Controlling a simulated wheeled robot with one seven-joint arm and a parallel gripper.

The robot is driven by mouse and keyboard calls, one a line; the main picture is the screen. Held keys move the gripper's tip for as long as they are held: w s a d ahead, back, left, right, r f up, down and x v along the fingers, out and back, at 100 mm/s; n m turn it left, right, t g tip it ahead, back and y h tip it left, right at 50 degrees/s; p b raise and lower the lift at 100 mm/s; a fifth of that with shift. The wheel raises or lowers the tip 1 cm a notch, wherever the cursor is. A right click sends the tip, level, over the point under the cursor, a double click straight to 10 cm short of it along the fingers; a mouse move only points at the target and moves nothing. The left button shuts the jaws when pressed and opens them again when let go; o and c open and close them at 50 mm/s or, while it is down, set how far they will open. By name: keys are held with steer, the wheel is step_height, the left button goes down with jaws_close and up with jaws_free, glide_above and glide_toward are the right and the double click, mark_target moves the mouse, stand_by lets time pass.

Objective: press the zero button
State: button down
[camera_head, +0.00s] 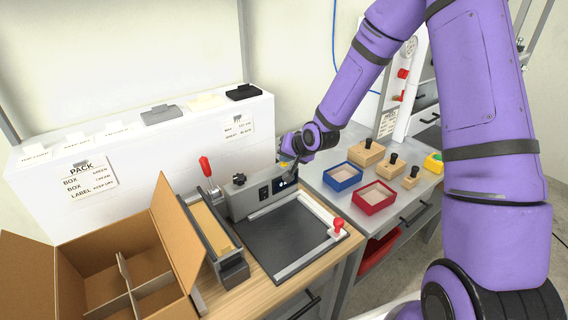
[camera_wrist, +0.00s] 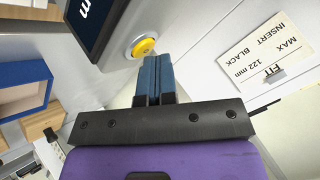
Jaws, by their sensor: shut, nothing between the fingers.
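A round yellow button (camera_wrist: 145,48) in a pale ring sits beside a dark display (camera_wrist: 88,22) in the wrist view. Any mark on the button is too small to read. The display (camera_head: 284,184) shows in the head view on the grey unit (camera_head: 246,200) at the back of the dark plate. My gripper (camera_wrist: 157,60) has its blue fingers shut together and empty, with the tips right at the button's edge. I cannot tell whether they touch it. In the head view my gripper (camera_head: 291,173) is in front of the display unit and hides part of it.
A red-knobbed lever (camera_head: 206,168) stands left of the unit, and a red knob (camera_head: 338,224) is at the plate's right edge. An open cardboard box (camera_head: 180,235) is on the left. Blue (camera_head: 342,177) and red (camera_head: 373,197) trays and wooden blocks are on the right.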

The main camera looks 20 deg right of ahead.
steer(key=shift+r, duration=0.75)
steer(key=shift+r, duration=2.5)
